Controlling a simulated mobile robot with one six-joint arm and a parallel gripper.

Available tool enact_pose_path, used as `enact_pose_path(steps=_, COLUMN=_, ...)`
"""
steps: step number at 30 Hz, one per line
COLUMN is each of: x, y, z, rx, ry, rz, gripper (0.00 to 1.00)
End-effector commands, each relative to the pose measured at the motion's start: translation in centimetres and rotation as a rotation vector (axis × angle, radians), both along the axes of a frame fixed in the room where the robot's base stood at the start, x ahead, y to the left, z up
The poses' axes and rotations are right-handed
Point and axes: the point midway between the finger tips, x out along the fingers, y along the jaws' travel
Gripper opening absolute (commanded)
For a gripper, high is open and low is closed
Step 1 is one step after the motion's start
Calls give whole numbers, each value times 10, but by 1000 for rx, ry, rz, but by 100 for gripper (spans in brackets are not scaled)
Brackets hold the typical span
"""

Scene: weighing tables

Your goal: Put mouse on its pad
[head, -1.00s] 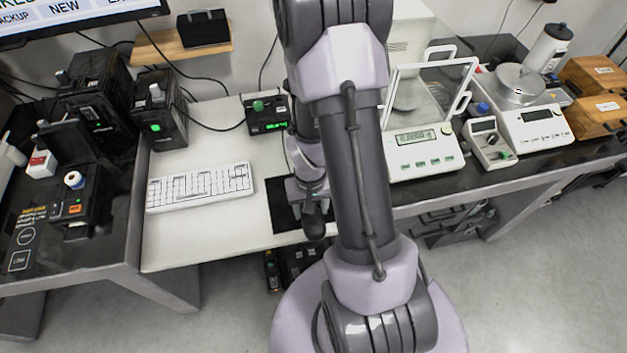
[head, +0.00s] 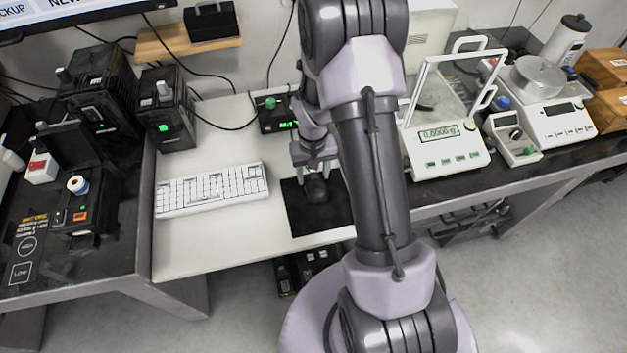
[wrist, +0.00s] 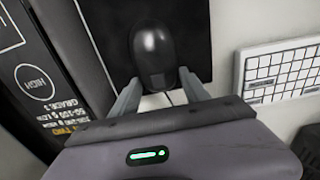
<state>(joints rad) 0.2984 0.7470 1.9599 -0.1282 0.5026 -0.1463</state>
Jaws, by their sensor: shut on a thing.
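The dark mouse (head: 316,189) is over the black pad (head: 298,216) at the front of the white table. I cannot tell whether it touches the pad. My gripper (head: 316,168) is shut on the mouse from behind, partly hidden by my own arm. In the wrist view, the mouse (wrist: 153,50) shows between the two fingers of my gripper (wrist: 158,88), with the pad (wrist: 196,35) behind it on both sides.
A white keyboard (head: 212,190) lies left of the pad. A small black device with a green knob (head: 271,114) stands behind. A balance with a glass shield (head: 445,140) stands on the dark table to the right. The white table's front left is clear.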

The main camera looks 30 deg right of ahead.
Motion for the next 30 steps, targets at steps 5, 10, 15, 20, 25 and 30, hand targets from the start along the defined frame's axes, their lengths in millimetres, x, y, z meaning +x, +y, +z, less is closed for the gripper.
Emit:
enact_pose_path(steps=5, x=-1, y=0, z=-23, rx=0, ry=0, rz=0, gripper=10)
enact_pose_path(steps=10, x=-1, y=0, z=-22, rx=0, ry=0, rz=-1, gripper=10)
enact_pose_path(steps=15, x=-1, y=0, z=-25, rx=0, ry=1, rz=-1, gripper=67)
enact_pose_path(steps=20, x=-1, y=0, z=-25, rx=0, ry=0, rz=-1, gripper=75)
enact_pose_path(steps=25, x=-1, y=0, z=-24, rx=0, ry=0, rz=-1, gripper=75)
enact_pose_path(steps=30, x=0, y=0, z=8, rx=-1, ry=-2, rz=-1, gripper=75)
